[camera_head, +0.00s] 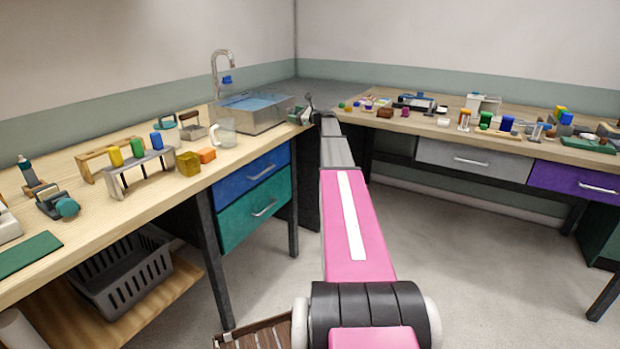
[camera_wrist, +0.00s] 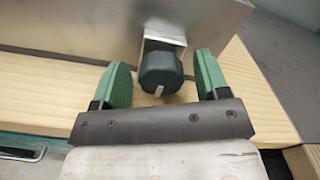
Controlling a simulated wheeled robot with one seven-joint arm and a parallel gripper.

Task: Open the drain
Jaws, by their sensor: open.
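A metal sink (camera_head: 262,118) with blue water in it stands on the back left counter. In the wrist view its grey metal wall (camera_wrist: 70,28) fills the top. A dark round knob (camera_wrist: 160,72) with a pale mark at its lower edge sits on a metal bracket (camera_wrist: 163,28) at that wall. I take it to be the drain knob. My gripper (camera_wrist: 163,66) is open, with one green finger on each side of the knob and visible gaps to both. In the head view my gripper (camera_head: 300,116) is small beside the sink's right end, and the knob cannot be made out.
A curved tap (camera_head: 216,66) with a blue part (camera_head: 227,80) rises behind the sink. Coloured blocks and racks crowd the left counter. The right bench (camera_head: 450,125) holds several small items. Open floor lies between.

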